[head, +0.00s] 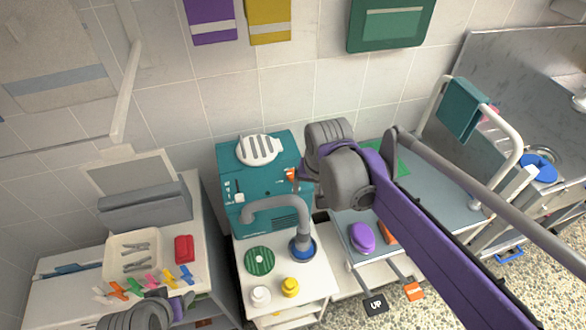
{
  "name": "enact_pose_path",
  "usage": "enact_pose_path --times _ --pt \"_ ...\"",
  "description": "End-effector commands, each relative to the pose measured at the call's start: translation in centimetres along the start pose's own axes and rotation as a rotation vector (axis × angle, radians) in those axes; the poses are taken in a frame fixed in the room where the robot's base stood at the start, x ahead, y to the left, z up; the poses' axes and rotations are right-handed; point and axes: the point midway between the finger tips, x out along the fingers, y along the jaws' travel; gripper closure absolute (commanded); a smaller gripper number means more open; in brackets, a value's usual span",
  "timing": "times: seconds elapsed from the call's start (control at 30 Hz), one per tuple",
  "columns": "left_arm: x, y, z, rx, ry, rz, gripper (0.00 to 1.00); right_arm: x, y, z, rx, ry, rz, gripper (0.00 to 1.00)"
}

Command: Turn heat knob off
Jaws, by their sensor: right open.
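A teal dryer unit (258,212) stands against the tiled wall, with a round white slatted vent on top and a grey hose in front. An orange knob-like piece (291,174) shows at its right side; I cannot read its setting. A small white knob (240,198) sits on its left part. My right gripper (304,174) is open beside the orange piece, at the unit's right edge. Its fingers are largely hidden by my grey wrist, so I cannot tell whether they touch it. Part of my left arm shows at the bottom left, its fingers out of sight.
A white cart with a green disc (259,261) and a yellow jar (290,287) stands in front. A grey table (430,192) at right holds a purple oval item (362,238). A tray (150,245) with clips and a red box (184,248) lie at left.

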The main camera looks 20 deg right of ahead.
Motion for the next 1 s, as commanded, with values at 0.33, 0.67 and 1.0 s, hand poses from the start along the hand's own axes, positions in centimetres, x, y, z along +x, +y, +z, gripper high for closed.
enact_pose_path --times 0.33,0.67,1.0 --pt "-1.2 0.0 -1.4 0.000 0.013 0.000 0.35 1.7 -4.0 -9.8 0.243 -0.127 0.069 0.18" --pt "-1.7 0.0 -2.1 0.000 0.020 0.000 0.35 4.3 -5.8 -14.3 0.392 -0.197 0.128 0.18" --pt "-1.6 0.0 -1.9 0.000 0.018 0.000 0.35 7.7 -5.5 -13.8 0.406 -0.204 0.135 0.18"
